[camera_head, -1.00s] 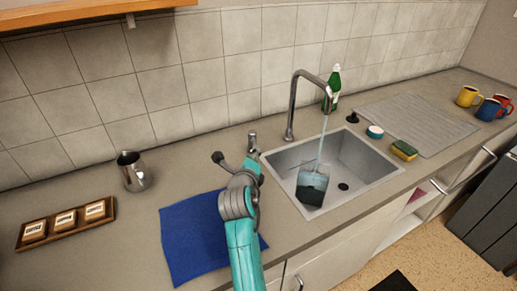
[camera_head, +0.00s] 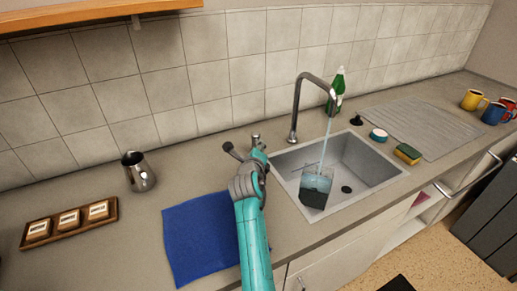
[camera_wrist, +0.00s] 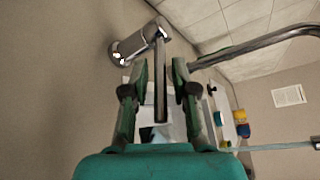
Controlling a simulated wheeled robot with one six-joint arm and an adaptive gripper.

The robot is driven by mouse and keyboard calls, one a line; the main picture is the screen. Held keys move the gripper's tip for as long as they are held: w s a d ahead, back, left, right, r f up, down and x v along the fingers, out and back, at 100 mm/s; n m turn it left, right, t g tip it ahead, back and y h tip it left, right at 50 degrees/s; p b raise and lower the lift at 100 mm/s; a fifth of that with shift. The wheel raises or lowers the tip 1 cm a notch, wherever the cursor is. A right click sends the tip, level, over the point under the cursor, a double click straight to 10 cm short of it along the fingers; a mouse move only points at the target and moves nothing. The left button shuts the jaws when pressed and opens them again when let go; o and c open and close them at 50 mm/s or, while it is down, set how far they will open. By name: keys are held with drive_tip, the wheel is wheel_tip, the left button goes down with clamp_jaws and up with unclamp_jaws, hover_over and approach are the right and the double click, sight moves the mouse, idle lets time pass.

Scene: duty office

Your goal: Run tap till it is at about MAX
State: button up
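The chrome tap spout (camera_head: 299,100) arches over the sink, and water (camera_head: 325,145) runs from it. The stream falls into a clear container (camera_head: 316,188) in the sink, with a dark lower part and bluish liquid. I cannot read a MAX mark or the exact level. The tap's control post (camera_head: 256,141) stands left of the sink; its chrome lever (camera_wrist: 160,85) shows in the wrist view. My gripper (camera_head: 258,160) is at this post. In the wrist view my gripper (camera_wrist: 160,80) is open, fingers on either side of the lever with gaps visible.
The sink (camera_head: 375,165) is right of my arm. A green bottle (camera_head: 337,92), sponge (camera_head: 407,153) and ribbed drainer (camera_head: 425,130) lie beyond. A blue cloth (camera_head: 200,240) lies under my arm. A metal jug (camera_head: 138,172) and wooden tray (camera_head: 70,241) stand left; mugs (camera_head: 472,100) are far right.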

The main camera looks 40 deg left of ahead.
clamp_jaws()
drive_tip(key=shift+w+d+f+n+g, duration=0.1)
drive_tip(key=shift+w+d+n+g, duration=0.1)
drive_tip(key=shift+w+n+g, duration=0.1)
drive_tip(key=shift+w+d+n+g+y, duration=0.2)
drive_tip(key=shift+w+n+g+y, duration=0.15)
drive_tip(key=shift+n+g+y, duration=0.45)
drive_tip(key=shift+w+d+n+g+y, duration=0.15)
drive_tip(key=shift+w+n+g+y, duration=0.2)
drive_tip(key=shift+n+g+y, duration=0.45)
drive_tip(key=shift+o, duration=2.2)
unclamp_jaws()
